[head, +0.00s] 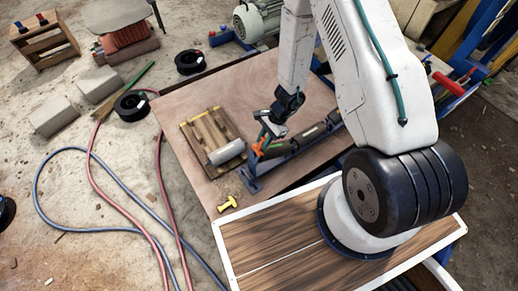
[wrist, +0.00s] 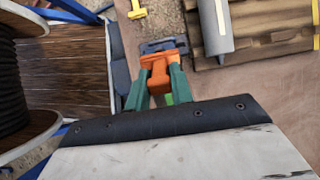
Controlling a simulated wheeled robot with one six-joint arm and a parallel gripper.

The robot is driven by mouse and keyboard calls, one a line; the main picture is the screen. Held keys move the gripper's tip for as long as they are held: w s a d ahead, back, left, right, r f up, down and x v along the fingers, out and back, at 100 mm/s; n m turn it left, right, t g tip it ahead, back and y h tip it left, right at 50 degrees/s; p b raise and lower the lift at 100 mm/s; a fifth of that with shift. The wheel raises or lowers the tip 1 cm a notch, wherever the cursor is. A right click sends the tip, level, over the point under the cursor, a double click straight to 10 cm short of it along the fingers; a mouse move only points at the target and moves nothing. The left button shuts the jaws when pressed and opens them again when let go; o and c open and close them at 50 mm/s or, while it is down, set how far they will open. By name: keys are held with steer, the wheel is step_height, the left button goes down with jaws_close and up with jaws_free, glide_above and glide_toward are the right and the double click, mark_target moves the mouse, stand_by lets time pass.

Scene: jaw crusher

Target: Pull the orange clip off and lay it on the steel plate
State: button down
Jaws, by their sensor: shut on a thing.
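The orange clip (wrist: 159,74) is between the green fingers of my gripper (wrist: 158,88) in the wrist view. In the head view the clip (head: 258,149) shows as a small orange patch below my gripper (head: 265,138), at the left end of a long blue frame (head: 252,182). My gripper is shut on the clip. A blue-grey end piece (wrist: 165,46) lies just past the clip; I cannot tell if they still touch. A large flat brownish plate (head: 188,107) lies under the frame; I cannot tell if it is the steel plate.
A grey cylinder (head: 226,152) lies on a wooden pallet (head: 206,132) left of my gripper. A yellow T-shaped piece (head: 227,204) lies near the plate's front edge. Dark rollers (head: 308,134) sit along the frame. A wood-topped, white-edged surface (head: 262,236) is in front. Hoses (head: 90,172) cross the ground.

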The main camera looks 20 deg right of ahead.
steer(key=shift+v, duration=2.6)
